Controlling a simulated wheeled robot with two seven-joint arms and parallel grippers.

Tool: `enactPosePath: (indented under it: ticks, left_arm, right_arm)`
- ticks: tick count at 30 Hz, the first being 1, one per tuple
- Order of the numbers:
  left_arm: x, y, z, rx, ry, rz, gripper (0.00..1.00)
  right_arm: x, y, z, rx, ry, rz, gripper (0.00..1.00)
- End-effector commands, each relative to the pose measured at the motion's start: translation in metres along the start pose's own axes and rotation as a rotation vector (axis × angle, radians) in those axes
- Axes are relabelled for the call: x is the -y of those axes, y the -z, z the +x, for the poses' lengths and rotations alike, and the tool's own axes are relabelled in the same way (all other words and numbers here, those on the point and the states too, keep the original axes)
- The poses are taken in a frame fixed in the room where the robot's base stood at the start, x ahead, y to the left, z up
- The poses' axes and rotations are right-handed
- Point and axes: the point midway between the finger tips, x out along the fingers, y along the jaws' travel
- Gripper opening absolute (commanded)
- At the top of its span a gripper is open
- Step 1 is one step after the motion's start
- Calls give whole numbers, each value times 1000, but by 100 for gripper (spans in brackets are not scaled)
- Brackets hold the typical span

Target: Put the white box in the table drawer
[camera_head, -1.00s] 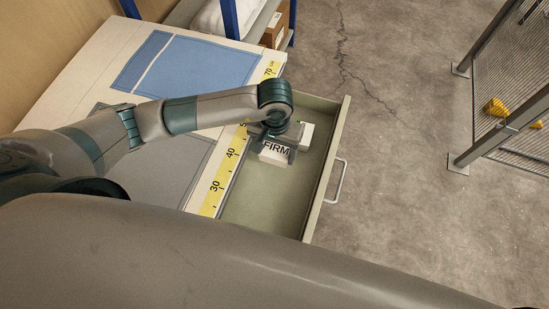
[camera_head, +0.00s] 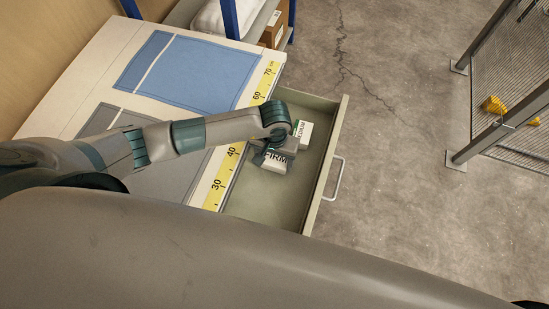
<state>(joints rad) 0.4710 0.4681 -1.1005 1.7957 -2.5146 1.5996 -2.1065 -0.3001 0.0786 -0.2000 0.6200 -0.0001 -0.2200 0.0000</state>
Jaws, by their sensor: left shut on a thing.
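The white box (camera_head: 273,164), marked FIRM, is in my left gripper (camera_head: 272,155), which is shut on it. The gripper reaches over the table edge and holds the box in or just above the open table drawer (camera_head: 265,205); I cannot tell whether the box touches the drawer floor. A second white box (camera_head: 302,132), marked MEDIUM with a green edge, sits in the drawer just beyond the gripper. The gripper partly hides both boxes. My right gripper is not in view.
The table top (camera_head: 108,45) carries blue and grey cloth pieces and a yellow ruler strip (camera_head: 231,160) along its edge. The drawer handle (camera_head: 335,180) sticks out to the right. The near part of the drawer is empty. A mesh fence (camera_head: 510,95) stands at the right.

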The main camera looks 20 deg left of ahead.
Motion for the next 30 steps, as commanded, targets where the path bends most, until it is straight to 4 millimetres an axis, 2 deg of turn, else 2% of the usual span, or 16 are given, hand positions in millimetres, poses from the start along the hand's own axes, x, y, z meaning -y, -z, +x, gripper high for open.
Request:
enactPosePath:
  ticks: [15, 16, 30]
  left_arm:
    - [0, 0, 8, -1, 0, 1, 42]
    - [0, 0, 7, 0, 0, 1, 73]
    - [0, -1, 3, 1, -1, 1, 74]
  right_arm:
    - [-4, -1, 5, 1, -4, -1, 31]
    - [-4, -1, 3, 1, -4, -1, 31]
    - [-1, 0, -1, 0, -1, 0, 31]
